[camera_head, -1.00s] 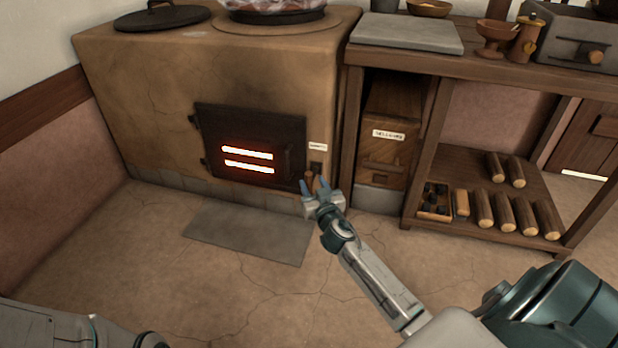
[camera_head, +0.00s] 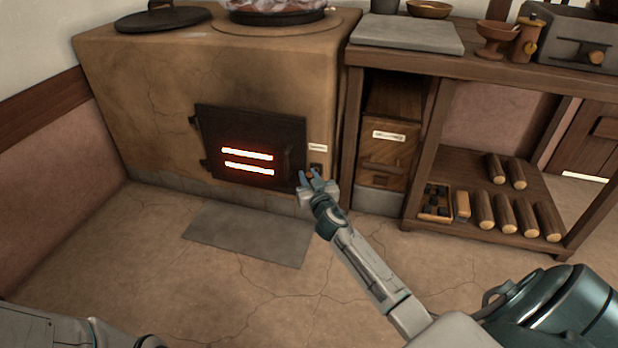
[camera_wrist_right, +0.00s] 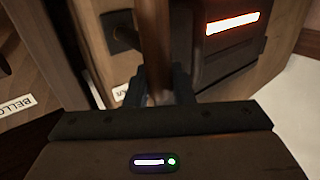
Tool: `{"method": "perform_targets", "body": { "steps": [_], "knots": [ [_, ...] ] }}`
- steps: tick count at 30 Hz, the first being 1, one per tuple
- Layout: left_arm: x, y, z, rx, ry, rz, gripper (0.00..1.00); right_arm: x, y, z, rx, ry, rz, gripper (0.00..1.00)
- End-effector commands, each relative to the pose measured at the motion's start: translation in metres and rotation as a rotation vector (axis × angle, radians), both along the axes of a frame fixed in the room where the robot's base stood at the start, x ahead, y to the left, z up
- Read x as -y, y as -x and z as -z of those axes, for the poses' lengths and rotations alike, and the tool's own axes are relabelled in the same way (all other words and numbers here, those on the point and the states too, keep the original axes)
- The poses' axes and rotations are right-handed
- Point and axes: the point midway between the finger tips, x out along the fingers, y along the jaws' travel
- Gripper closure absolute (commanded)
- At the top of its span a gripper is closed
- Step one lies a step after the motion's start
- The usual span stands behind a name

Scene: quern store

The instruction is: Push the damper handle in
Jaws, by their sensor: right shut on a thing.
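The clay stove (camera_head: 160,90) stands at the back left. The damper's small dark plate (camera_head: 316,168) is on its front, right of the fire door. The damper handle (camera_wrist_right: 155,35) is a brown wooden bar in the right wrist view, running down between my fingers, with the dark plate (camera_wrist_right: 121,38) and its hole beside it. My right gripper (camera_head: 310,177) is shut on the handle, low at the stove front. In the head view the gripper hides most of the handle. My left gripper is out of view; only parts of my left arm show at the bottom left.
The black fire door (camera_head: 250,128) has two glowing slots. A grey slab (camera_head: 250,233) lies on the floor before it. A wooden bench (camera_head: 480,70) with logs on its lower shelf and a labelled box (camera_head: 390,140) stand close to the right.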

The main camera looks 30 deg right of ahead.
Motion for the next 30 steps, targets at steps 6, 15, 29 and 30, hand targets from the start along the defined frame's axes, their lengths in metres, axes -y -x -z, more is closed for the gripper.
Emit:
{"method": "perform_targets", "body": {
  "steps": [6,15,29,30],
  "knots": [
    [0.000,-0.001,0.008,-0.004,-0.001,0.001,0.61,0.013,-0.011,0.003,-0.001,0.002,0.000,1.00],
    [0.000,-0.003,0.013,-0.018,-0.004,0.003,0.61,0.033,-0.028,0.000,-0.001,0.000,0.001,1.00],
    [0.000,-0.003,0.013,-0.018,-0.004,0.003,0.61,0.033,-0.027,0.000,-0.001,0.001,0.002,0.58],
    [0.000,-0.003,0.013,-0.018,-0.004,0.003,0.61,0.033,-0.027,0.000,-0.001,0.001,0.001,0.58]
  ]
}}
